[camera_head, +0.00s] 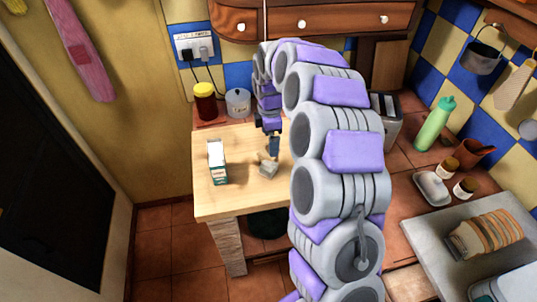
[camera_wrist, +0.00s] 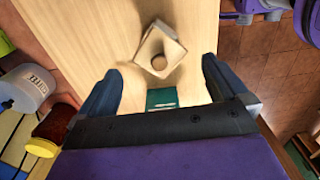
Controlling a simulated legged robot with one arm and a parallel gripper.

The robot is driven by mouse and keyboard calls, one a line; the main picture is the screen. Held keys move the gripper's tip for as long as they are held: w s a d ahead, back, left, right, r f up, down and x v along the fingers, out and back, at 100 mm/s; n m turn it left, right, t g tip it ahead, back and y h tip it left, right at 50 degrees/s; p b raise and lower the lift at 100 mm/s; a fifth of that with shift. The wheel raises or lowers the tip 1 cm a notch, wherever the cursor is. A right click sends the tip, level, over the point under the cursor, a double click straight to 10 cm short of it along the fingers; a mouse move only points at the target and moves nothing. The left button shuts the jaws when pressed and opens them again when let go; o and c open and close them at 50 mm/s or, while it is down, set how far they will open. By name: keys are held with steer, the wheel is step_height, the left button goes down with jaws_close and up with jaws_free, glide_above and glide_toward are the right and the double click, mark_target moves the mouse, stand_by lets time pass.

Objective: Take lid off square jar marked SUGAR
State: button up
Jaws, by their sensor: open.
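A small pale square jar (camera_head: 267,169) stands on the light wooden table top, in the middle of the head view. In the wrist view the jar (camera_wrist: 174,42) shows from above, with a square lid and a round brown knob (camera_wrist: 159,62) on it. I cannot read any marking on it. My gripper (camera_head: 273,153) points down close by the jar. In the wrist view my gripper (camera_wrist: 160,68) is open and empty, with the knob seen between its fingertips. I cannot tell its height above the lid.
A white-and-green carton (camera_head: 217,163) stands left on the table top (camera_head: 237,198). A red jar with a yellow lid (camera_head: 205,102) and a white labelled canister (camera_head: 238,103) stand behind. A green bottle (camera_head: 434,125) and sliced bread (camera_head: 487,234) are on the right counter.

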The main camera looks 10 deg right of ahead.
steer(key=shift+w+a+f+b, duration=0.15)
steer(key=shift+f+b, duration=0.35)
steer(key=shift+f, duration=0.85)
steer(key=shift+s+a+f+b, duration=0.1)
steer(key=shift+f+b, duration=0.35)
steer(key=shift+f, duration=0.85)
steer(key=shift+c, duration=0.4)
steer(key=c, duration=0.7)
steer(key=shift+r, duration=0.1)
